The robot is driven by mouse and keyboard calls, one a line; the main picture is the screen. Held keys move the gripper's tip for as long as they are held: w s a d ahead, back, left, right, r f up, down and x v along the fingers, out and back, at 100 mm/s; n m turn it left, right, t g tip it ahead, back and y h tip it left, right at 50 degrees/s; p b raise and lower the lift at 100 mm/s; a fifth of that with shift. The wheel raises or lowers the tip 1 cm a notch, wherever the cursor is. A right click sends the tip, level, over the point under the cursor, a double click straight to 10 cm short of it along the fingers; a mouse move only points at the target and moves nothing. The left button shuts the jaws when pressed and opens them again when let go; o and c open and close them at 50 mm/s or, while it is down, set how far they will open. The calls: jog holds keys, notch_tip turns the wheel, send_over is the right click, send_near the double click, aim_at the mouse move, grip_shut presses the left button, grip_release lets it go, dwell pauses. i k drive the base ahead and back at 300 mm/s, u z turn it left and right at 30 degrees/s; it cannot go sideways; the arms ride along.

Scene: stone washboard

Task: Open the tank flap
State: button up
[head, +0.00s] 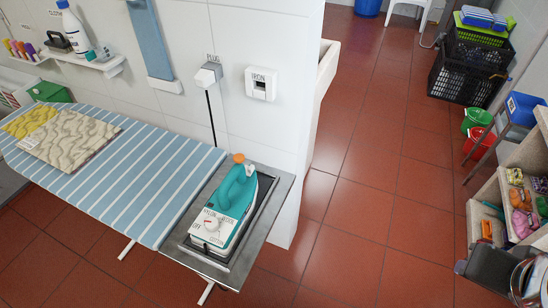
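A teal iron (232,195) lies on the grey metal rest (270,210) at the right end of the ironing board. Its white rear panel (210,228) faces the camera and carries a dial with OFF, NYLON and WOOL markings. At its far end are a small round orange part (239,158) and a small white part (250,170). I cannot tell which of these, if either, is the tank flap, or whether the flap is open or shut.
The striped ironing board (110,180) holds folded cloths (68,140). The wall behind has a plug (208,75) with a hanging cord and an IRON switch box (261,84). Open red tiled floor (370,200) lies right of the board. Crates (470,65), buckets (478,140) and shelves (515,200) stand at the right.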

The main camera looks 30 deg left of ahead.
aim_at(249, 170)
jog(key=z, duration=0.6)
jog(key=k, duration=1.35)
jog(key=u, duration=1.5)
jog(key=i, duration=0.65)
